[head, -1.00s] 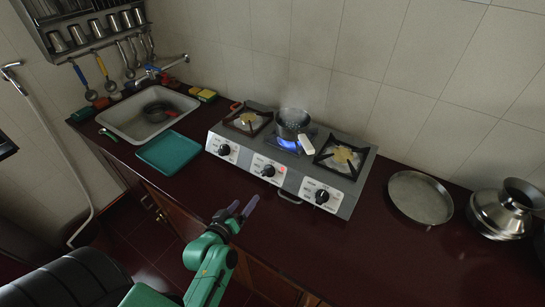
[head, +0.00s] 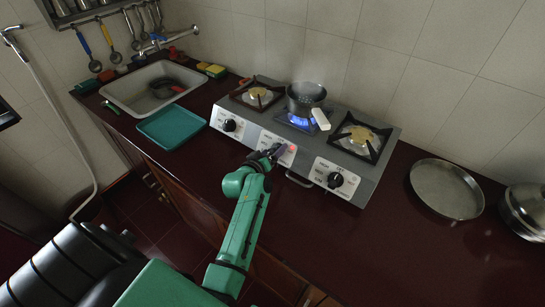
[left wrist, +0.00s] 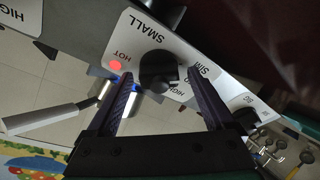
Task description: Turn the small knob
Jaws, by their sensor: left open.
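The small knob (left wrist: 158,70) is black and round, on a white panel printed SMALL, with HIGH, SIM and a red HOT light around it. In the left wrist view it sits between the two fingers of my left gripper (left wrist: 161,78), which is open. The fingers are on either side of the knob; I cannot tell if they touch it. In the head view my left gripper (head: 273,152) is at the middle panel of the stove (head: 345,182) and mostly hides that knob. My right gripper is not in view.
A small pot (head: 306,97) with a white handle stands over a blue flame on the middle burner. Other knobs sit left (head: 230,125) and right (head: 335,180). A teal tray (head: 171,127) and sink (head: 125,88) are left; a round metal pan (head: 446,188) is right.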

